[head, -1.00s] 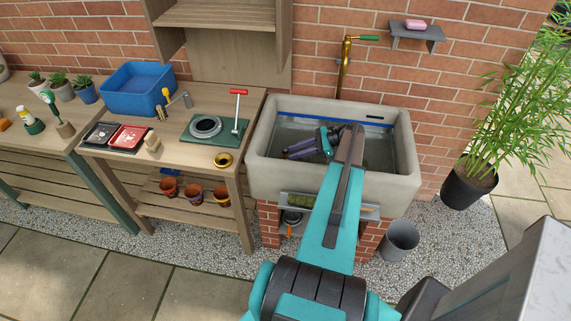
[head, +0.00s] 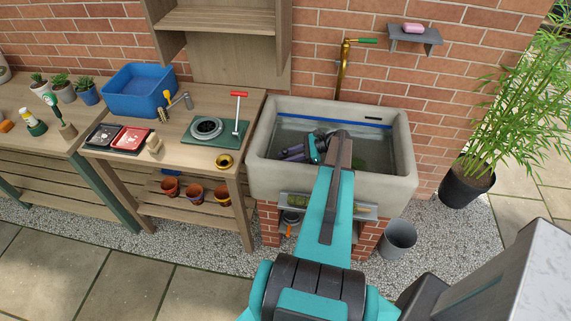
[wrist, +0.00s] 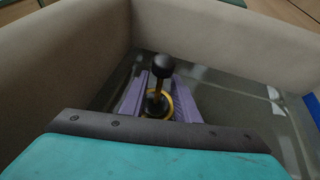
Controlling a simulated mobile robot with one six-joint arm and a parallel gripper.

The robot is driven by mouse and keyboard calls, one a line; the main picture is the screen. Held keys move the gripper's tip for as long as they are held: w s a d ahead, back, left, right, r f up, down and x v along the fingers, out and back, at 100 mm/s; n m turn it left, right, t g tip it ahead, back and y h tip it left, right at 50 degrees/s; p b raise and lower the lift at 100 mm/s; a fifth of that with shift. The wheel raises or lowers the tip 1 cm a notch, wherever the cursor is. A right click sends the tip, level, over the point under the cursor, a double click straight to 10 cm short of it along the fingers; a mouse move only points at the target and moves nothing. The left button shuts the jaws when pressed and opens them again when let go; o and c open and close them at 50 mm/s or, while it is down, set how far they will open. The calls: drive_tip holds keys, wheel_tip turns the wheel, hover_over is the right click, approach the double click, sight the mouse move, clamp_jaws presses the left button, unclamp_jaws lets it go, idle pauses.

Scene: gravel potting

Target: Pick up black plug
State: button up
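The black plug (wrist: 163,66) shows in the wrist view as a dark round knob on a yellowish stem, with a dark lower part and a yellow ring around its foot. My gripper (wrist: 160,82) has its purple fingers parted, one on each side of the plug. I see no clear contact between fingers and plug. In the head view my gripper (head: 291,153) is low inside the stone sink (head: 259,150), near its left wall. The plug cannot be made out in the head view.
The sink holds water, and its walls rise close around my gripper. A brass tap (head: 342,72) stands behind it. A wooden bench (head: 190,160) with a blue tub (head: 138,92) is to the left. A grey bucket (head: 398,237) stands at the sink's front right.

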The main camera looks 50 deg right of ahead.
drive_tip(key=shift+w+a+f, duration=0.15)
drive_tip(key=shift+w, duration=0.05)
idle(0.4)
clamp_jaws()
